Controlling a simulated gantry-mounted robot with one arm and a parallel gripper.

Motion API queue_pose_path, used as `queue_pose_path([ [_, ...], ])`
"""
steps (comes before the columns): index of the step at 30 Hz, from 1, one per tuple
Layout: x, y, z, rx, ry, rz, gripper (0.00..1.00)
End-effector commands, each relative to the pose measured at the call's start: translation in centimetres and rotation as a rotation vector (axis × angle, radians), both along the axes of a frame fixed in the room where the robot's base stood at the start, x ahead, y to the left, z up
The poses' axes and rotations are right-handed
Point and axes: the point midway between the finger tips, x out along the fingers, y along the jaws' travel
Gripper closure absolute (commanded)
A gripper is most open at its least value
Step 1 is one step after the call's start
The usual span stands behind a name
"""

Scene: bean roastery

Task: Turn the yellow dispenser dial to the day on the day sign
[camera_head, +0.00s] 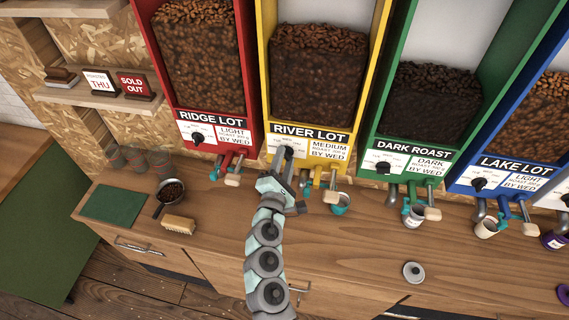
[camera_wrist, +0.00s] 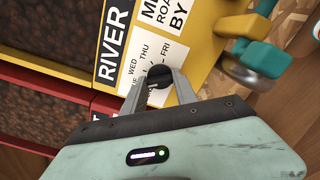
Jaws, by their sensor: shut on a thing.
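The yellow dispenser (camera_head: 356,100), labelled RIVER LOT, stands at the back with beans behind its clear front. Its black dial (camera_wrist: 160,87) sits on a white day plate (camera_wrist: 145,66) where WED, THU and FRI can be read in the wrist view. My gripper (camera_wrist: 158,84) is shut on the dial, one finger on each side. In the head view my gripper (camera_head: 284,155) covers the dial. The dial's pointer direction cannot be told. The day sign (camera_head: 99,82) on the left shelf reads THU.
A SOLD OUT sign (camera_head: 133,84) stands beside the day sign. Red (camera_head: 246,60), green (camera_head: 388,130) and blue (camera_head: 476,165) dispensers flank the yellow one. Taps and cups line the counter (camera_head: 340,265) below. A scoop of beans (camera_head: 170,190) and a brush (camera_head: 179,224) lie left.

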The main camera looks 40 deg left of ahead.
Motion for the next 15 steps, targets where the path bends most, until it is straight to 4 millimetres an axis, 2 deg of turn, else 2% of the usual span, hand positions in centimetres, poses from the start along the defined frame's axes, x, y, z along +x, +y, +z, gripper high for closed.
queue_pose_path([
  [15,0.07,-0.03,-0.29,0.423,0.255,-0.001,1.0],
])
